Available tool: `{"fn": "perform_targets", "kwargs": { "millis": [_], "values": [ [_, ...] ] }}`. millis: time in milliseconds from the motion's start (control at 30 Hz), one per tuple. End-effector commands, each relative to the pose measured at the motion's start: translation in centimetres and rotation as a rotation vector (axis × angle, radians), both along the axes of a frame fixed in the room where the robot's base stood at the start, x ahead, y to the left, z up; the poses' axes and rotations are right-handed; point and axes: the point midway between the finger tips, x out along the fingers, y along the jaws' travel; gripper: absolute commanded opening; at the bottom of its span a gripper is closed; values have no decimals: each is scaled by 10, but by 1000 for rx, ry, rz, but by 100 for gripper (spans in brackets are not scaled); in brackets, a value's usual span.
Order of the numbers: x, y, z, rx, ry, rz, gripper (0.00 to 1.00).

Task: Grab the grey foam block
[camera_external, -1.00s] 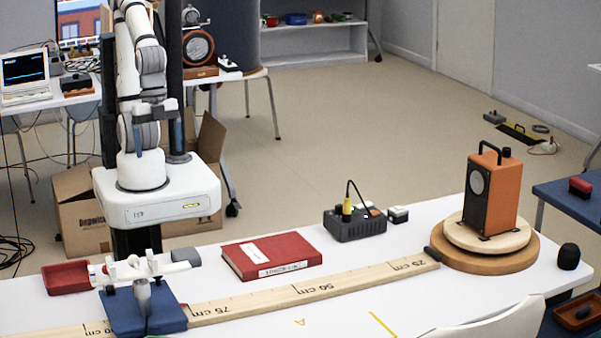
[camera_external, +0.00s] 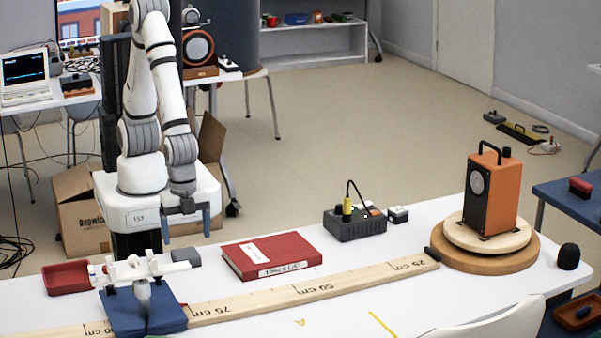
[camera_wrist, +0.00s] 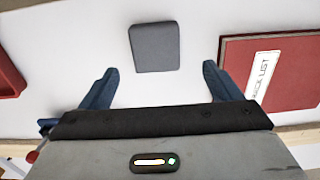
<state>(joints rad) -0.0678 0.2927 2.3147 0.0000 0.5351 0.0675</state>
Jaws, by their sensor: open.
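The grey foam block (camera_external: 186,257) lies on the white table between the red tray and the red book. In the wrist view the block (camera_wrist: 155,47) shows whole, beyond the fingertips and roughly centred between them. My gripper (camera_external: 186,235) is open and empty above the table, pointing down, a little above and behind the block in the external view. Its two blue fingers (camera_wrist: 158,72) are spread wide in the wrist view and do not touch the block.
The red book (camera_external: 271,256) lies right of the block, close to the right finger in the wrist view. A red tray (camera_external: 66,278) is to the left. A blue stand with a white balance-like piece (camera_external: 143,310) and a wooden ruler (camera_external: 310,290) are in front.

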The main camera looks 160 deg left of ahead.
Motion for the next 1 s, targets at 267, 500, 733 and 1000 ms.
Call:
{"fn": "perform_targets", "kwargs": {
  "millis": [267,500,733,1000],
  "values": [
    [-7,-5,-36,0,4,-1,85],
    [-7,-5,-61,0,1,0,85],
    [-6,-5,-62,0,-1,0,85],
    [-6,-5,-62,0,-1,0,64]
  ]
}}
